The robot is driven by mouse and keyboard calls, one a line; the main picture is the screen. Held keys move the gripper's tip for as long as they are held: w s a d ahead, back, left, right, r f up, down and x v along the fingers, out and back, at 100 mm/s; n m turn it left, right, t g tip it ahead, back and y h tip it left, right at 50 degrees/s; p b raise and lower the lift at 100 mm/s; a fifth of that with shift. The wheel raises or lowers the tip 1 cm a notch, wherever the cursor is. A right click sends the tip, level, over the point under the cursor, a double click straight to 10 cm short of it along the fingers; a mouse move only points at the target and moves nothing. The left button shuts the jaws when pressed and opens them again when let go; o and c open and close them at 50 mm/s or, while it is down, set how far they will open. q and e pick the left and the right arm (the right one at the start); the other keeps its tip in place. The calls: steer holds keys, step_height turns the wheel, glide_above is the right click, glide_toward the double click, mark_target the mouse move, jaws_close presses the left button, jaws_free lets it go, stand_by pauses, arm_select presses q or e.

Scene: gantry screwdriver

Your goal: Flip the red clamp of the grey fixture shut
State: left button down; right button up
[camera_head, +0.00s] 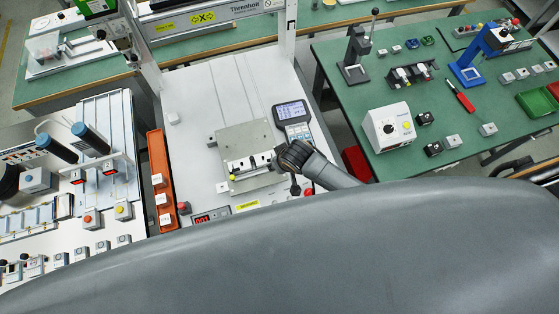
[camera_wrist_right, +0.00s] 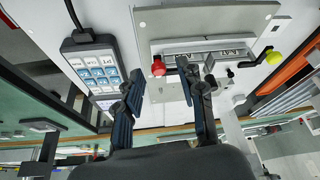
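The grey fixture (camera_head: 244,138) lies on the white bed of the gantry machine; its plate and a light strip along its front edge show in the head view. In the right wrist view the fixture (camera_wrist_right: 215,20) is at the top. The clamp's red knob (camera_wrist_right: 158,68) stands at the strip's left end, and a yellow knob (camera_wrist_right: 274,58) at its right end. My right gripper (camera_wrist_right: 161,72) is open, its two fingers on either side of the red knob in that view; contact cannot be told. In the head view my right gripper (camera_head: 287,158) hides the red knob. My left gripper is not in view.
A keypad pendant (camera_head: 293,115) stands close beside my right gripper. An orange tray (camera_head: 158,170) lies left of the fixture. A green bench (camera_head: 440,95) with tools is at the right. Bare white bed (camera_head: 195,95) lies behind the fixture.

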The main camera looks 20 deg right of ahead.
steer(key=v, duration=1.2)
stand_by(0.4)
